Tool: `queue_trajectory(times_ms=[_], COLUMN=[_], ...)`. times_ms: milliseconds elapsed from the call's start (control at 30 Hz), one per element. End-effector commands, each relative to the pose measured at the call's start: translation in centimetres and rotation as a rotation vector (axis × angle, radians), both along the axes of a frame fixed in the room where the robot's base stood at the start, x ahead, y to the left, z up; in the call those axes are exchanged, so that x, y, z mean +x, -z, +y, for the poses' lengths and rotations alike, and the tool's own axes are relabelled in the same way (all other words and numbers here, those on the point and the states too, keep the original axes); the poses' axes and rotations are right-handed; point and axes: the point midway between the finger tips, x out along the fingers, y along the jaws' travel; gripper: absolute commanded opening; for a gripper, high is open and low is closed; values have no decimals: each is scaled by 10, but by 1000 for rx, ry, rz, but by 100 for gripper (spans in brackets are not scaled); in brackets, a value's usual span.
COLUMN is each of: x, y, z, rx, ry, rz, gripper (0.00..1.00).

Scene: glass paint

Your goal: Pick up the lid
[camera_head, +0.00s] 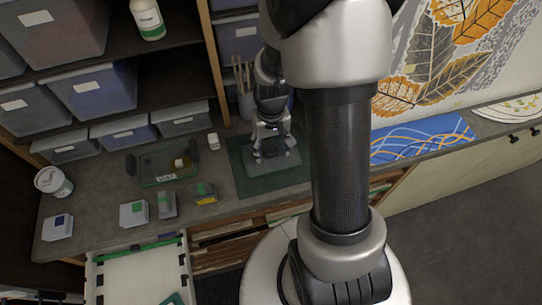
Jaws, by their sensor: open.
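A pale grey, flat piece that looks like the lid (290,161) lies on a dark green mat (246,185) on the counter, right of centre-left in the head view. My gripper (271,155) points down over it with its fingers spread and nothing visible between them. The fingers hide part of the piece. I cannot tell whether the fingertips touch it. A clear open box with a greenish rim (135,170) stands to the left, with a small yellowish item and a white label showing.
Several small boxes with coloured tops, including a grey one (167,205), stand along the counter's front. A white tub (53,181) is at far left. A holder with sticks (246,103) stands behind the arm. An open drawer (140,278) juts out below.

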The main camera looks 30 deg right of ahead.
Motion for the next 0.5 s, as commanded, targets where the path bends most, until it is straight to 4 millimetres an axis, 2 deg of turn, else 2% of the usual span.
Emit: queue_trajectory(times_ms=[100,300,500], x=[0,0,0], y=[8,8,8], z=[0,0,0], rx=[0,0,0], ry=[0,0,0], rz=[1,0,0], gripper=[57,57,44])
